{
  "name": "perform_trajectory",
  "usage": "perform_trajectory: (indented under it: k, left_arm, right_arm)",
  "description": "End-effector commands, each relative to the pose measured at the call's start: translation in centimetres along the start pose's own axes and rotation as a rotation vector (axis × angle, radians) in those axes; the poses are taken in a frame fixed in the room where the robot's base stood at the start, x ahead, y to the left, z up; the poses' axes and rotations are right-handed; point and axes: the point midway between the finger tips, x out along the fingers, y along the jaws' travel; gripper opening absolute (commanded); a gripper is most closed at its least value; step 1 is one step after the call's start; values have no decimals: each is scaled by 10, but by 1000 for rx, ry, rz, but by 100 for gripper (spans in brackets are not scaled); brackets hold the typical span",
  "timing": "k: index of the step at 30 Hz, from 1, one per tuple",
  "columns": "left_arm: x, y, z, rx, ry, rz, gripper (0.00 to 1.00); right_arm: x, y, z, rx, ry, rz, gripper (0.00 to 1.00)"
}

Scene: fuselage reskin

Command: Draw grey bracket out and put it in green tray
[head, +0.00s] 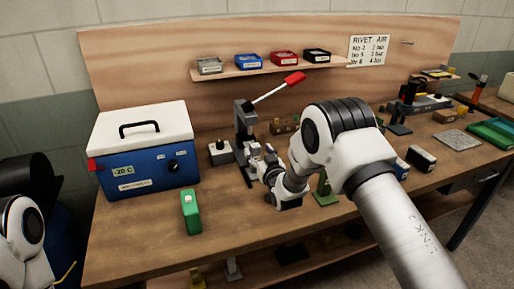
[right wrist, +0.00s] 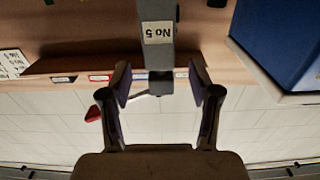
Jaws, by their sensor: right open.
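My right gripper (head: 262,158) is open in front of a grey bench press (head: 243,130) with a red-handled lever (head: 295,78). In the right wrist view, which is upside down, the open fingers (right wrist: 163,90) have nothing held between them. The press's grey post (right wrist: 158,55), labelled "No 5", shows beyond and between them. I cannot pick out the grey bracket for certain; the gripper hides part of the press's lower area. A green tray (head: 492,132) lies at the bench's far right. My left gripper is out of view.
A blue and white cool box (head: 145,150) stands at the bench's left, with a green box (head: 191,212) in front. A shelf with several small bins (head: 265,70) is behind. The front left bench top (head: 140,240) is clear.

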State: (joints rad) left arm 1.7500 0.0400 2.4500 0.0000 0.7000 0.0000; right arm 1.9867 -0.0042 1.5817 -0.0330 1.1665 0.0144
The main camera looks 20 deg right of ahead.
Motion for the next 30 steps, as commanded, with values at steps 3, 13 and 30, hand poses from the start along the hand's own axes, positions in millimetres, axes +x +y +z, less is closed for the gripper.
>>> perform_trajectory:
  k: [3, 13, 30]
  left_arm:
    - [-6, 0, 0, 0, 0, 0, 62]
    - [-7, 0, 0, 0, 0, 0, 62]
    - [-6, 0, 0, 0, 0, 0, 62]
  right_arm:
    - [19, 0, -2, 0, 1, 0, 62]
    - [34, 0, 0, 0, -1, 0, 62]
    - [34, 0, 0, 0, 0, 0, 0]
